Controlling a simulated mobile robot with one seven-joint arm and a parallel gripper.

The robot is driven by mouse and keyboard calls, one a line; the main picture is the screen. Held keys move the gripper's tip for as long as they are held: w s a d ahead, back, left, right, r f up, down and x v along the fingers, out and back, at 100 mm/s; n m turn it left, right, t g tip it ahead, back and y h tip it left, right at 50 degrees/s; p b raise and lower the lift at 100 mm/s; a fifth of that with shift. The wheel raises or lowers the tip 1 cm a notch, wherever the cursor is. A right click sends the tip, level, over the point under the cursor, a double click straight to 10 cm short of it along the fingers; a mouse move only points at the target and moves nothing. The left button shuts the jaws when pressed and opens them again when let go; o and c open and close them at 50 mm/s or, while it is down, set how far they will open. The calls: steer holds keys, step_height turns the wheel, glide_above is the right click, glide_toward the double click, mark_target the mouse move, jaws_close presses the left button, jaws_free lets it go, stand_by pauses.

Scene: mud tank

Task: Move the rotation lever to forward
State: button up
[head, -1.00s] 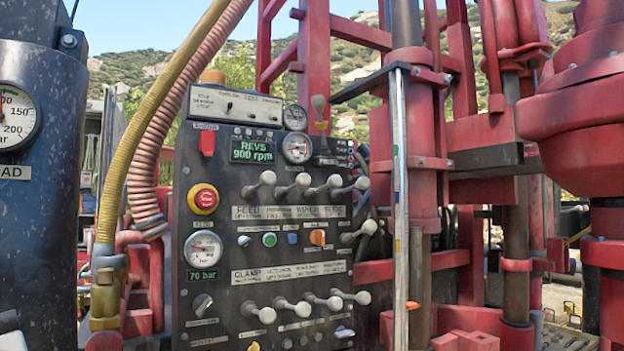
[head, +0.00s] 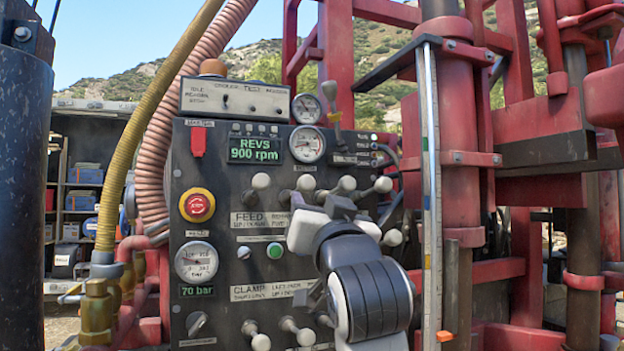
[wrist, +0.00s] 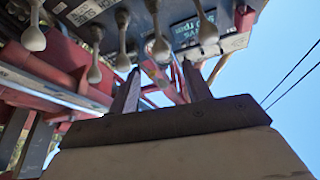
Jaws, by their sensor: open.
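The control panel (head: 215,262) fills the middle of the head view. Several pale-knobbed levers stick out of its upper row, among them one at the left (head: 260,181) and one at the right (head: 383,185). I cannot read which label marks the rotation lever. My gripper (head: 325,203) is in front of the panel, just below the upper row, and partly hides it. In the wrist view my gripper (wrist: 160,67) is open with nothing held. One lever knob (wrist: 160,46) appears between the fingertips; I cannot tell whether it touches them.
A lower row has further levers, including one at the left (head: 257,340), partly behind my arm. A red emergency stop button (head: 197,205) is on the left. A silver vertical rail (head: 431,180) and red mast frame stand close on the right. Hoses (head: 120,150) run left.

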mark_target(307, 187)
steer(key=p+x, duration=0.5)
steer(key=x, duration=0.6)
steer(key=shift+w+a+r, duration=0.1)
steer(key=shift+r, duration=0.05)
steer(key=shift+w, duration=0.45)
jaws_close()
